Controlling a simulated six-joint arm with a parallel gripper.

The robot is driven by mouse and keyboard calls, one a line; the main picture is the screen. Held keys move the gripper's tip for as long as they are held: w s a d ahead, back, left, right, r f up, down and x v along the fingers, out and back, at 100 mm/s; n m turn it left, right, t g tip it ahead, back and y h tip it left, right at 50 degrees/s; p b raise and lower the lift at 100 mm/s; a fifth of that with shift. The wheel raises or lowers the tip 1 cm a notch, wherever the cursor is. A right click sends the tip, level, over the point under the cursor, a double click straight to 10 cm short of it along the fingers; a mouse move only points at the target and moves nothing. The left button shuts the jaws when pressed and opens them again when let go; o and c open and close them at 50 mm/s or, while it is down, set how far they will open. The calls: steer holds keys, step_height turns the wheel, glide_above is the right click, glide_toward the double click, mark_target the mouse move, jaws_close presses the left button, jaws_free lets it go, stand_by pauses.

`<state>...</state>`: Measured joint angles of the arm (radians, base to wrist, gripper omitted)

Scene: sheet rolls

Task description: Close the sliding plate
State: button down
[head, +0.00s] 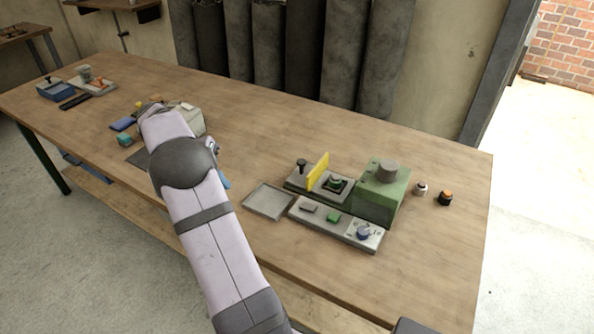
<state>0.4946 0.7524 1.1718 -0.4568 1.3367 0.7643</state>
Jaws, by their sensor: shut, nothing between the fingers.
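A green machine (381,190) with a grey knob on top stands on the right half of the wooden table. To its left is a low grey base (296,184) with an upright yellow plate (318,172) across it. I cannot tell for sure which part slides. My arm reaches over the table left of the machine, apart from it. My gripper's fingers are hidden behind my arm.
A control panel (336,223) with buttons and a blue knob lies in front of the machine, beside a shallow grey tray (269,201). Two small knobs (420,188) (445,198) stand to the right. Other small devices (92,85) are at the far left. Dark rolls (300,50) stand behind the table.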

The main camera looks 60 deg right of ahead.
steer(key=s+d+r+m+g+p, duration=0.1)
steer(key=s+d+m, duration=0.2)
steer(key=d, duration=0.3)
steer(key=s+d+r+m+g+p, duration=0.1)
steer(key=s+d+r+m+g, duration=0.2)
steer(key=d, duration=0.4)
steer(key=shift+t+h, duration=0.3)
steer(key=shift+t, duration=0.4)
steer(key=p+x, duration=0.2)
steer(key=x, duration=0.9)
steer(key=shift+w+a+f, duration=0.15)
steer(key=shift+a, duration=0.05)
steer(key=shift+s+a+f+p, duration=0.1)
steer(key=shift+s+p, duration=0.75)
steer(key=shift+s, duration=0.85)
steer(key=shift+s, duration=0.15)
steer(key=shift+m, duration=0.3)
steer(key=s+b, duration=0.5)
steer(key=s, duration=0.8)
steer(key=shift+s+f, duration=0.15)
steer(key=shift+s, duration=0.5)
